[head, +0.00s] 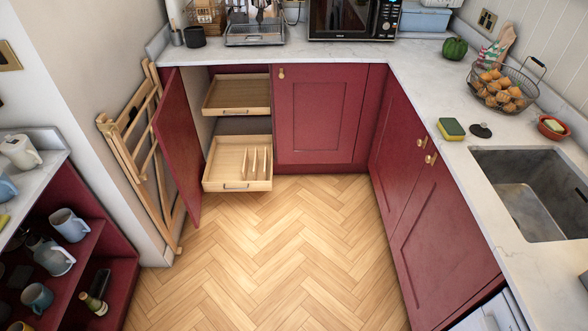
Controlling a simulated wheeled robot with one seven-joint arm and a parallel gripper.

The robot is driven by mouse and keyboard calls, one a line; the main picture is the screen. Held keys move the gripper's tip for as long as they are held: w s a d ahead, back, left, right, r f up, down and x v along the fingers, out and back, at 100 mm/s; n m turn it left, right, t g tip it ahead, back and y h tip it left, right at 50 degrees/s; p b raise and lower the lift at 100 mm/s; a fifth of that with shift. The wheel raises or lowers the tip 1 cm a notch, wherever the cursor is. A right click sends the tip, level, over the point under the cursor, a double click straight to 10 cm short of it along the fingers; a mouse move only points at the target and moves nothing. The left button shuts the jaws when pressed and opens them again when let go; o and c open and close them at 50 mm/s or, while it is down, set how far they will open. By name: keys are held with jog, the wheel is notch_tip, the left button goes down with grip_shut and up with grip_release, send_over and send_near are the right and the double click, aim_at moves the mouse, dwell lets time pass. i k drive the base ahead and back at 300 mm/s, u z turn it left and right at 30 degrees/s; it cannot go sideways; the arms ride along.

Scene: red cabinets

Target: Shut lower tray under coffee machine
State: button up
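The lower tray (237,163) is a light wooden pull-out drawer with dividers and a dark handle on its front. It is pulled out of the open cabinet, past the cabinet front, low above the floor. The upper tray (236,95) is a similar wooden drawer above it. The red cabinet door (179,145) stands open to the left of both trays. The coffee machine (257,33) appears to be the metal appliance on the counter above this cabinet; only its lower part shows. My gripper is not in the head view.
The herringbone wood floor (265,255) in front of the trays is clear. A folded wooden chair (145,150) leans on the left wall beside the open door. Red shelves with mugs (70,225) stand at lower left. Closed red cabinets (425,190) line the right.

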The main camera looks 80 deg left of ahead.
aim_at(240, 161)
jog(key=k, duration=0.25)
jog(key=u, duration=3)
jog(key=i, duration=2.85)
jog(key=z, duration=0.3)
